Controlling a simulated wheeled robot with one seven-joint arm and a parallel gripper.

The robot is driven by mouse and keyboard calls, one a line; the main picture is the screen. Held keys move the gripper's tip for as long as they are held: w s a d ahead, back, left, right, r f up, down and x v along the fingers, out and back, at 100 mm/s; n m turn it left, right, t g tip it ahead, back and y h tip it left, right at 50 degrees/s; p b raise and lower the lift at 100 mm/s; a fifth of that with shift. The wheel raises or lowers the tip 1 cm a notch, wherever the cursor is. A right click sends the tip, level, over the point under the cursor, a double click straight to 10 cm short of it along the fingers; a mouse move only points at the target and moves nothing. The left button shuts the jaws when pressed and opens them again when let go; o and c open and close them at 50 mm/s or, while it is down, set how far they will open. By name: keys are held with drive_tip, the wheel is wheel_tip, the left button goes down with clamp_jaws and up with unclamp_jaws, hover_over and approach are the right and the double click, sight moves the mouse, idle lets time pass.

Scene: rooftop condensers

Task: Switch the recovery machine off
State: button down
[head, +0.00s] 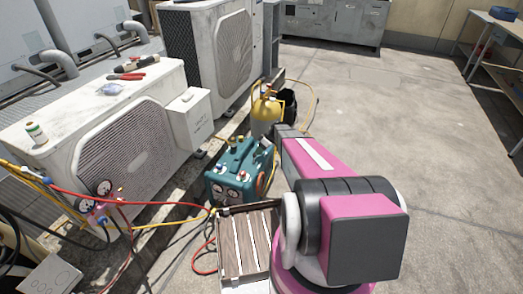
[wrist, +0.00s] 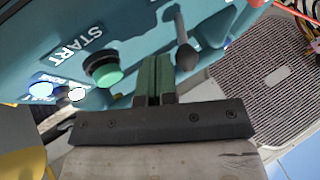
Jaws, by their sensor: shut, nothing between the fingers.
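The recovery machine (head: 240,172) is a teal box standing on the ground in front of the near condenser, with gauges on its front and small knobs on top. In the wrist view its teal panel (wrist: 130,25) fills the upper left and shows the word START, a green button on a black collar (wrist: 103,69) and a dark lever with a rounded end (wrist: 185,50). A blue light (wrist: 40,91) and a white one (wrist: 77,94) glow at the left. My gripper (wrist: 155,62) is shut and empty, its tips close to the panel between button and lever. Contact cannot be told.
A yellow cylinder (head: 265,112) stands behind the machine. A wooden slatted crate (head: 245,243) is in front of it. A gauge manifold (head: 97,203) with red and yellow hoses hangs at the left. Tools lie on the near condenser (head: 60,122). The floor (head: 440,150) at the right is open.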

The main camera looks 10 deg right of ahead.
sight(254, 155)
idle(0.4)
drive_tip(key=shift+s+a+r, duration=0.15)
drive_tip(key=shift+s, duration=0.05)
drive_tip(key=shift+s+r+t+h, duration=0.1)
drive_tip(key=shift+r+t+h, duration=0.05)
drive_tip(key=shift+t+h, duration=0.2)
drive_tip(key=shift+s+a+r+n+t+h, duration=0.3)
drive_tip(key=shift+s+t, duration=0.1)
drive_tip(key=shift+t, duration=0.1)
drive_tip(key=shift+s+a+r+n+t+h, duration=0.2)
drive_tip(key=shift+s+t+h, duration=0.05)
drive_tip(key=shift+s+t, duration=0.2)
drive_tip(key=shift+s+a+r+n+t+h, duration=0.2)
drive_tip(key=shift+s+a+t+h, duration=0.15)
drive_tip(key=shift+t, duration=0.25)
drive_tip(key=shift+s+a+r+n+t+h, duration=0.2)
drive_tip(key=shift+s+t+h, duration=0.25)
drive_tip(key=shift+t, duration=0.15)
drive_tip(key=shift+s+a+f+h, duration=0.1)
drive_tip(key=shift+h, duration=0.2)
drive_tip(key=shift+t, duration=0.3)
